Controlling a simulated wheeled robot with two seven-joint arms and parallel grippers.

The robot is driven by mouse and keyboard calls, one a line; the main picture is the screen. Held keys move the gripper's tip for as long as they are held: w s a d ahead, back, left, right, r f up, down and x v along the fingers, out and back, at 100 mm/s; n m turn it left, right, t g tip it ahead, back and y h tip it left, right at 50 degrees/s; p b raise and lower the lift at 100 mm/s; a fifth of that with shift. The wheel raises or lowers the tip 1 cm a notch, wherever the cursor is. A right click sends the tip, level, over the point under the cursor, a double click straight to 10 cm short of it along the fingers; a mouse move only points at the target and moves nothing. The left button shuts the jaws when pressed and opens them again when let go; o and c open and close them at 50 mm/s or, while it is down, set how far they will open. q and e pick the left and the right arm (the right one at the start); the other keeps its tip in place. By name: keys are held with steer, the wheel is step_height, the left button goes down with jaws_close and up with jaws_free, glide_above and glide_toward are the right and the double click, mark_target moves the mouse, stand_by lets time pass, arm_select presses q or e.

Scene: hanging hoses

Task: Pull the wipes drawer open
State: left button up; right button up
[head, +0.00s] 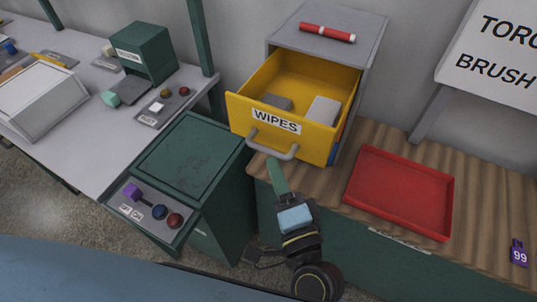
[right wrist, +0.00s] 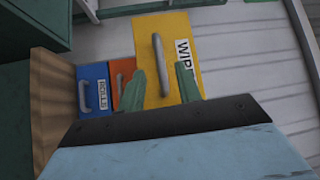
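The yellow wipes drawer (head: 285,128) is pulled well out of its grey cabinet (head: 375,52) in the head view. Its front has a white WIPES label and a grey handle (head: 272,148). A dark grey block and a pale block lie inside. My right gripper (head: 276,172) is just below and in front of the handle. In the right wrist view the two green fingers are spread apart and empty, with the handle (right wrist: 158,65) just beyond their tips. The handle looks apart from the fingers. My left gripper is out of view.
A red tray (head: 402,192) sits on the wooden counter to the right. A red marker (head: 327,33) lies on the cabinet top. A green cabinet (head: 190,155) stands left of the drawer. In the wrist view, blue (right wrist: 93,90) and orange (right wrist: 119,78) drawers sit beside the yellow one.

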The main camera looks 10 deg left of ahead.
steer(key=b+v, duration=0.1)
steer(key=v, duration=0.6)
stand_by(0.3)
steer(key=s+d+f+n+g+h+b, duration=0.1)
steer(key=d+f+n+g+h+b, duration=0.15)
steer(key=f, duration=1.15)
steer(key=s+d+f+n+g+h+b, duration=0.1)
steer(key=d+f+n+g, duration=0.25)
steer(key=f, duration=1.05)
steer(key=s+d+f+n+g+h+b, duration=0.2)
steer(key=d+f, duration=0.2)
steer(key=f, duration=1)
steer(key=s+d+f+n+g+h+b, duration=0.4)
steer(key=s+d+f+g, duration=0.3)
steer(key=s+d+f, duration=1)
step_height(320, 180, down, 4)
steer(key=s, duration=0.2)
steer(key=shift+s+h+b, duration=0.35)
steer(key=shift+s+b, duration=0.05)
